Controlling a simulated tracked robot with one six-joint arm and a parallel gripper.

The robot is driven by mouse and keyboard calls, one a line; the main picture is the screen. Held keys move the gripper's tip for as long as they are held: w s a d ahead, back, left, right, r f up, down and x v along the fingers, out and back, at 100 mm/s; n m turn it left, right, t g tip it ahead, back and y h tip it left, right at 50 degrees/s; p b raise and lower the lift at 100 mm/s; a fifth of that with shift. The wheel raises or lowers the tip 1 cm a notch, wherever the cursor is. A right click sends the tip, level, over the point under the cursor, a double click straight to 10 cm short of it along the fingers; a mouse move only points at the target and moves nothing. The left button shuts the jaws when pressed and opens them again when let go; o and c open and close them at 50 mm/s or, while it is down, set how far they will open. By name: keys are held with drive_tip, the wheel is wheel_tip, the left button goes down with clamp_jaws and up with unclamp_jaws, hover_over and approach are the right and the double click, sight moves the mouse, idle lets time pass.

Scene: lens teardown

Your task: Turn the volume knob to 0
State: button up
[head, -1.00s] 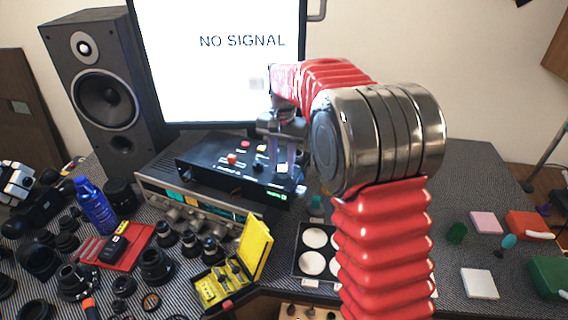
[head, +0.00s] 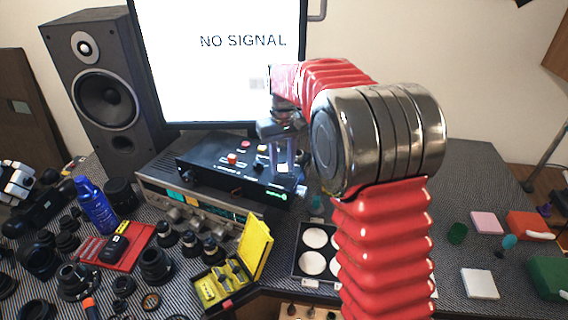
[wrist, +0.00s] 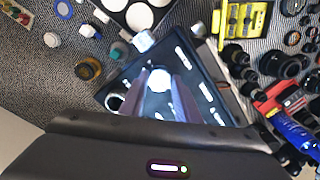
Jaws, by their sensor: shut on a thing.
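The black control box (head: 215,172) sits on top of a silver receiver, with red and white buttons and small knobs on its upper face. My gripper (head: 283,168) reaches down onto the right end of this box. In the wrist view, my gripper (wrist: 160,88) has its two fingers on either side of a pale round knob (wrist: 158,80) on the box's top, and is shut on it. I take it for the volume knob; its pointer and scale cannot be read.
The silver receiver (head: 158,198) is under the box. A monitor (head: 215,80) reading NO SIGNAL stands behind, with a speaker (head: 100,100) at left. Lens parts, a yellow case (head: 255,250) and a black tray (head: 302,262) crowd the front. The table's right back is clear.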

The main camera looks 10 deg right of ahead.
sight(283, 168)
drive_tip(key=shift+s, duration=0.15)
drive_tip(key=o, duration=1)
drive_tip(key=shift+o, duration=0.2)
drive_tip(key=shift+r, duration=0.1)
wheel_tip(283, 168, up, 14)
drive_tip(key=shift+f, duration=0.25)
